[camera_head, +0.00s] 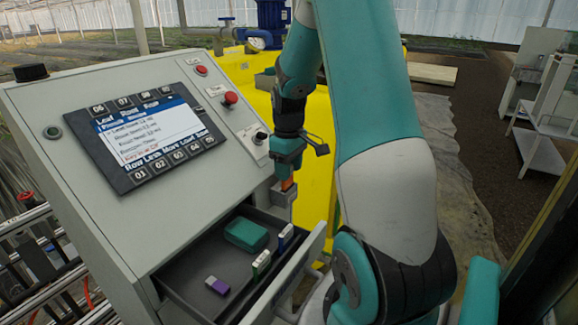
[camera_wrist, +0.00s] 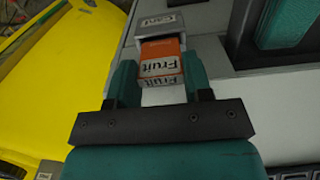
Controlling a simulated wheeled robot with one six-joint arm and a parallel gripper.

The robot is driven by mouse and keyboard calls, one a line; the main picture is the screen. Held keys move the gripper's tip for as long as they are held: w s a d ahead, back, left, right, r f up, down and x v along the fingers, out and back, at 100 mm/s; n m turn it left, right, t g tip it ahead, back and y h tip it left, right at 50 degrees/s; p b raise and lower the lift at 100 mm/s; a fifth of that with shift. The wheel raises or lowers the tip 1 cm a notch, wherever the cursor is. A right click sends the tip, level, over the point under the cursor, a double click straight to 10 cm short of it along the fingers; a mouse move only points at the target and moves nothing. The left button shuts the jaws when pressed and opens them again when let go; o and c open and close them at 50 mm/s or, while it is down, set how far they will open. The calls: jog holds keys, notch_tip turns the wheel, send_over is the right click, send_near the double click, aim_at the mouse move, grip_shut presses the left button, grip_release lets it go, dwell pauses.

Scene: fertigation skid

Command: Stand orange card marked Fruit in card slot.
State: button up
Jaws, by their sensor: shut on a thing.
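The orange card marked Fruit (camera_wrist: 162,58) is between the two teal fingers of my gripper (camera_wrist: 161,88) in the wrist view. Its orange face and a white Fruit label show. My gripper is shut on it. In the head view my gripper (camera_head: 287,172) points down at the console's right side, with a sliver of the orange card (camera_head: 288,184) below it. The card slot, a grey holder marked Card (camera_wrist: 158,24), is at the card's far end in the wrist view. In the head view the grey slot (camera_head: 280,196) is directly under the card. I cannot tell how deep the card sits.
An open drawer (camera_head: 190,280) below the console holds a teal box (camera_head: 246,234), a green-and-white card (camera_head: 262,264), a blue-and-white card (camera_head: 286,238) and a purple-and-white block (camera_head: 217,285). The console screen (camera_head: 145,135) is left of my arm. A yellow tank (camera_head: 318,130) stands behind.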

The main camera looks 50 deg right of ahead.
jog(key=shift+f+b, duration=1.05)
jog(key=shift+f, duration=0.65)
jog(key=o, duration=1.1)
jog(key=shift+r, duration=0.1)
notch_tip(320, 180, up, 17)
jog(key=b, duration=0.3)
jog(key=shift+r, duration=0.15)
